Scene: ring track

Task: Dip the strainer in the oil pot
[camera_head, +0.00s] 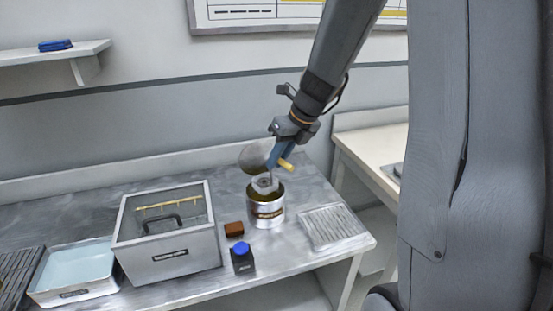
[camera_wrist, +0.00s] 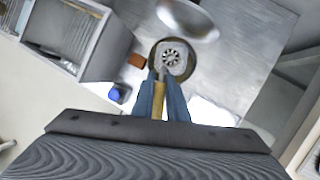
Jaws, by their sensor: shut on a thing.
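The oil pot (camera_head: 267,212) is a small metal can with a dark label, standing on the steel bench; its dark rim also shows in the wrist view (camera_wrist: 153,60). My gripper (camera_head: 279,158) is above the pot, its blue fingers shut on the yellow handle (camera_wrist: 159,100) of the strainer. The grey strainer head (camera_wrist: 173,58), with a round slotted centre, lies over the pot mouth in the wrist view. In the head view the strainer (camera_head: 265,183) shows at the rim, its top above it; its lower part is hidden. How deep it sits I cannot tell.
A round grey lid (camera_head: 254,155) stands tilted behind the pot. A brown block (camera_head: 234,229) and a blue-topped dark block (camera_head: 242,257) are at front left. A ribbed rack (camera_head: 332,228) lies right.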

